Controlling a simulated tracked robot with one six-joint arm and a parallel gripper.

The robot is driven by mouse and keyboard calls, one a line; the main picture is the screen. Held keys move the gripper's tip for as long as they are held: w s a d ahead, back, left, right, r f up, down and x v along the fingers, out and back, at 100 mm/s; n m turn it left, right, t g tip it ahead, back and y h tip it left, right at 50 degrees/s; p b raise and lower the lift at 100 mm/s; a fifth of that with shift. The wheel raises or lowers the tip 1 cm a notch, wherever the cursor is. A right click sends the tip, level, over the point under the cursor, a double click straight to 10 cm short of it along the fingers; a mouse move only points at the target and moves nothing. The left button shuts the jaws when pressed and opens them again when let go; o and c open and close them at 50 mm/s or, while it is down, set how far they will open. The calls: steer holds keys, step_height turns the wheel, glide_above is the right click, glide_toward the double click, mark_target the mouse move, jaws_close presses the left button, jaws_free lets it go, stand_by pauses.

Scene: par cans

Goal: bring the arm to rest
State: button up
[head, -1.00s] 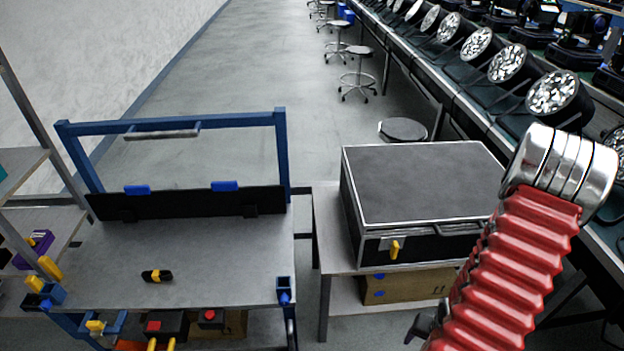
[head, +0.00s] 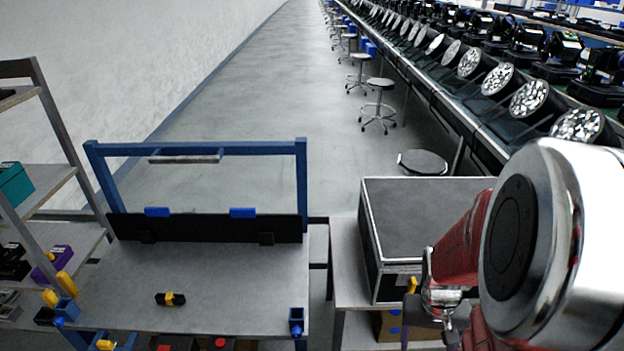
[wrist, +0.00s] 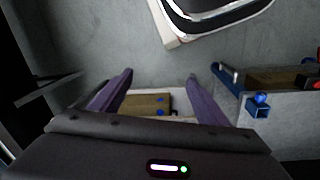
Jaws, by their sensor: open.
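My gripper (wrist: 160,77) shows in the wrist view with its two purple fingers spread apart and nothing between them. Beyond the fingers, lower down, is a brown cardboard box (wrist: 147,104) with blue marks; the fingers look apart from it. In the head view my arm, with a red sleeve and a large silver joint, fills the lower right. It hides part of the black case and its table. I cannot make out the fingers in the head view.
A grey workbench (head: 120,290) with a blue frame stands at left, a small black-and-yellow item (head: 170,299) on it. A black case (head: 410,215) sits on a table beside my arm. Shelves (head: 45,200) stand far left; stools and a long bench of lamps (head: 528,98) run along the right. The aisle (head: 250,80) is clear.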

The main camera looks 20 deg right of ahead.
steer(key=w+a+r+n+t, duration=0.1)
steer(key=a+r+n+t, duration=0.2)
steer(key=a+r, duration=0.7)
steer(key=w+a+r+n+t+y, duration=0.1)
steer(key=w+a+r+n+t, duration=0.1)
steer(key=a+r, duration=0.8)
step_height(320, 180, up, 3)
steer(key=shift+a+f+n+t, duration=0.1)
steer(key=shift+a+n+t, duration=0.25)
steer(key=shift+n+t, duration=0.3)
steer(key=shift+w, duration=0.1)
steer(key=shift+c, duration=0.5)
